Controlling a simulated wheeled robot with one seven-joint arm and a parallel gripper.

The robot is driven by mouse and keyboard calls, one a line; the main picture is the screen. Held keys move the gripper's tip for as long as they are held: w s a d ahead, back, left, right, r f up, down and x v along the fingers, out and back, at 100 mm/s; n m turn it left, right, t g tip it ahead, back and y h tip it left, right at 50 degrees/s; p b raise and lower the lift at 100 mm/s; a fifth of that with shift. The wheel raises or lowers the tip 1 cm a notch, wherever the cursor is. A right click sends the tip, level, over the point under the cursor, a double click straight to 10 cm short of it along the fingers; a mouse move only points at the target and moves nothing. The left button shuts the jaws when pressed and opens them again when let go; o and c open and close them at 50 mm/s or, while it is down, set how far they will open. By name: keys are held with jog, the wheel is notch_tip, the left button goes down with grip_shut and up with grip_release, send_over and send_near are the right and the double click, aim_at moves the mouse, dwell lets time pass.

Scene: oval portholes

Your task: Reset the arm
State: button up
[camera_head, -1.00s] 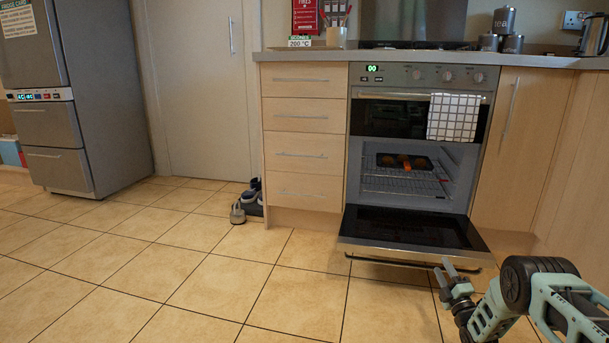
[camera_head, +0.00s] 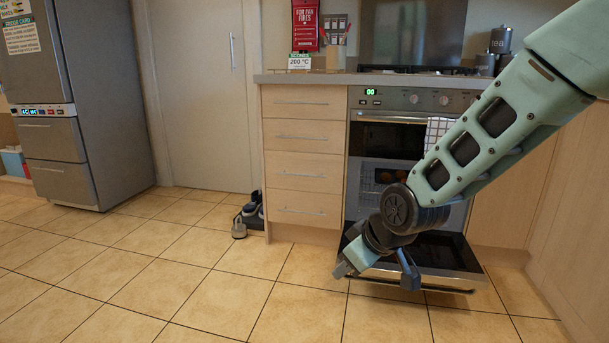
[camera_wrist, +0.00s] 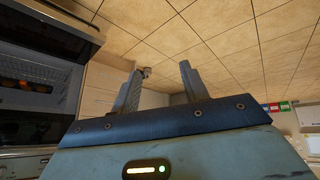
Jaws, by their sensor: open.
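My arm (camera_head: 490,130) reaches down from the upper right, across the front of the oven. My gripper (camera_head: 343,269) is low, in front of the left front edge of the lowered oven door (camera_head: 440,255). I cannot tell whether it touches the door. In the wrist view the two fingers of my gripper (camera_wrist: 159,76) stand apart with nothing between them. The oven (camera_head: 385,125) is open. Its cavity is partly hidden by my arm. A tray with orange-brown pieces (camera_wrist: 27,84) shows inside it in the wrist view, which looks upside down.
A grey fridge (camera_head: 100,90) is at the far left. A checked towel (camera_head: 436,131) hangs on the oven. The tiled floor (camera_head: 190,280) at left is clear.

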jog(key=s+d+r+m+g+h+p, duration=0.1)
jog(key=s+d+r+g, duration=0.1)
jog(key=s, duration=0.8)
jog(key=s+d+r+g+h+p, duration=0.1)
jog(key=s+d+r+g, duration=0.15)
jog(key=s, duration=0.75)
jog(key=s+d+r+m+g+h+p, duration=0.1)
jog(key=s+r+p, duration=0.15)
jog(key=s, duration=0.75)
notch_tip(320, 180, up, 38)
jog(key=w+p, duration=0.1)
jog(key=p, duration=3.5)
jog(key=shift+a+f+p, duration=0.2)
jog(key=shift+a+p, duration=0.05)
jog(key=shift+p, duration=0.05)
